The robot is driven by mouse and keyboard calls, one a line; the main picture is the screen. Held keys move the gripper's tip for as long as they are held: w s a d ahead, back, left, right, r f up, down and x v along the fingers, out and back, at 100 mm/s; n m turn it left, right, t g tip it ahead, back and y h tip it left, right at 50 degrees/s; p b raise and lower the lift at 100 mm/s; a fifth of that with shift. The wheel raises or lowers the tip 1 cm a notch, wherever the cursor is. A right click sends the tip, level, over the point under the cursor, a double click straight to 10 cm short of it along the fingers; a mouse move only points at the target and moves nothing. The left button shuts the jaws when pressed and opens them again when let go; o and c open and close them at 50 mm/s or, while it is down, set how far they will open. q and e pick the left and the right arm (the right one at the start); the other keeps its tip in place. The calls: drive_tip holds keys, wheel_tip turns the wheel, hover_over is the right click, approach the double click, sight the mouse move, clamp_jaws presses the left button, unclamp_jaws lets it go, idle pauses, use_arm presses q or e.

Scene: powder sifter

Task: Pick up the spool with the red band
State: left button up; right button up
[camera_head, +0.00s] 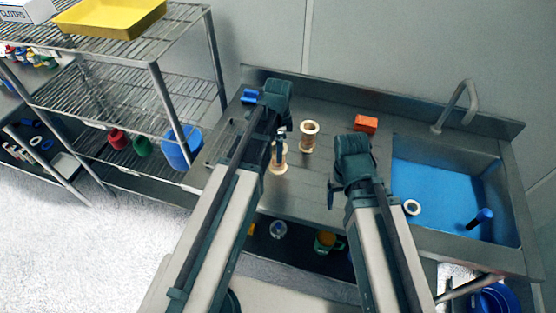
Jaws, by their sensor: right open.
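Two pale wooden-looking spools stand upright on the steel counter (355,118). One spool (309,136) is between my two arms. The other spool (279,164) is nearer and farther left, partly covered by my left arm and gripper. I cannot make out a red band on either. My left gripper (281,132) is above or at the top of the nearer spool; its fingers are too small and covered to read. My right gripper (333,192) points down over the counter, right of both spools. It is open, apart from the spools, with its fingers mostly hidden.
An orange-red block (366,124) lies at the back of the counter. A blue object (250,96) lies at the back left. At right is a sink (484,157) with a blue bottom and a tap (458,105). A white ring (412,207) lies by its edge. Wire shelving (157,75) stands at left.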

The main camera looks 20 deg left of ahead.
use_arm(q)
drive_tip(key=shift+f+b, duration=2.55)
drive_tip(key=shift+f, duration=0.05)
use_arm(e)
hover_over(336, 219)
drive_tip(key=shift+w+f, duration=0.1)
drive_tip(key=shift+f, duration=2.55)
drive_tip(key=shift+r, duration=0.1)
use_arm(q)
drive_tip(key=shift+r, duration=0.1)
drive_tip(key=c, duration=1.3)
drive_tip(key=shift+r, duration=0.1)
use_arm(e)
drive_tip(key=shift+r, duration=0.1)
